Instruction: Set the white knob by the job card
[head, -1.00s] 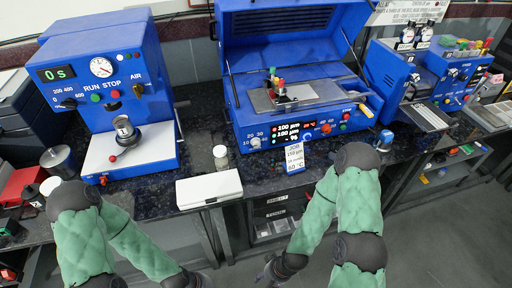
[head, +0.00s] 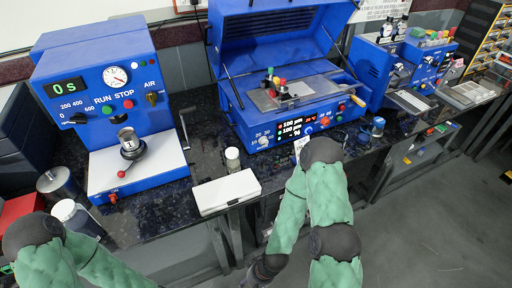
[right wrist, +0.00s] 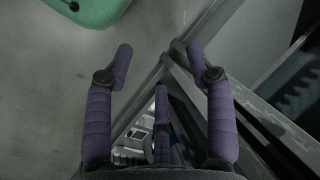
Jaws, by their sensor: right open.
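The white knob (head: 263,142) is on the lower left of the front panel of the blue machine with the raised lid (head: 228,98). Small scale numbers stand around the knob; I cannot read its setting surely. The job card (head: 299,144) hangs below the panel's displays; my right arm hides most of it and its text is unreadable now. My right gripper is open and empty in the right wrist view (right wrist: 157,58), over the floor beside the bench frame, well below the knob. My left gripper is out of view.
A blue press (head: 95,75) with a gauge stands at left. A white flat box (head: 226,192) lies at the bench's front edge, with a small white-capped jar (head: 232,158) behind it. A blue-capped jar (head: 377,126) stands right of the lidded machine. More blue machines are farther right.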

